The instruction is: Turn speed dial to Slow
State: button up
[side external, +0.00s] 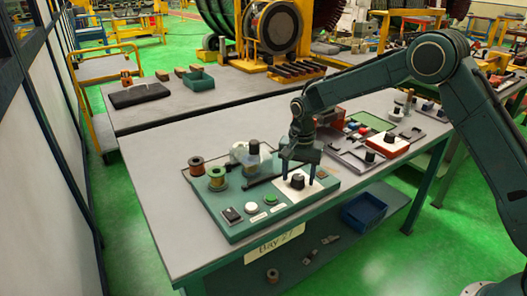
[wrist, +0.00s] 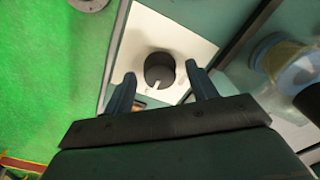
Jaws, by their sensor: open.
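The speed dial is a black round knob (side external: 298,181) on a white plate (side external: 306,191) at the right end of the green panel (side external: 240,226). In the wrist view the knob (wrist: 160,70) carries a pale pointer mark at its lower edge. My gripper (side external: 300,176) points down over the dial. In the wrist view its two fingers (wrist: 163,88) are open, one on each side of the knob, with gaps between. I cannot tell whether the fingertips reach the knob's height. Any scale lettering on the plate is too small to read or hidden.
A black switch (side external: 231,215), a white button (side external: 251,206) and a green button (side external: 270,199) sit on the panel's front left. Wire spools (side external: 216,177) and a clear bottle (side external: 251,160) stand behind. A tray with parts (side external: 376,150) lies to the right.

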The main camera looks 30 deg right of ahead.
jog(key=shift+c, duration=0.3)
jog(key=c, duration=0.9)
